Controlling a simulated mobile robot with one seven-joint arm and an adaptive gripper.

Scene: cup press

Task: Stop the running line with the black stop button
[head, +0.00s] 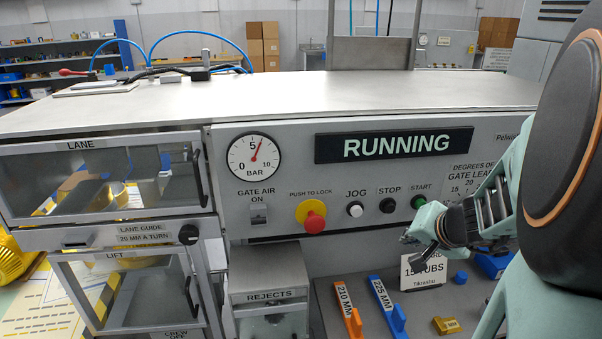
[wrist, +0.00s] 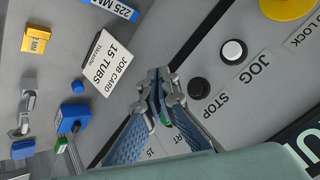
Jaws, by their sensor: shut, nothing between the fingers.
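The black stop button (head: 387,205) is on the grey panel under its STOP label, between the white jog button (head: 355,209) and the green start button (head: 418,202). In the wrist view the stop button (wrist: 199,88) is right of my fingertips, apart from them. My gripper (head: 406,239) is shut and empty, below and right of the stop button in the head view. In the wrist view my gripper (wrist: 160,75) covers most of the start button; a sliver of green shows between the fingers. The sign (head: 394,145) reads RUNNING.
A red push-to-lock knob (head: 313,221) sits left of the jog button. Below the panel are a job card (head: 426,270), an orange bar (head: 348,309), a blue bar (head: 388,308) and a yellow block (head: 447,325). The space before the buttons is clear.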

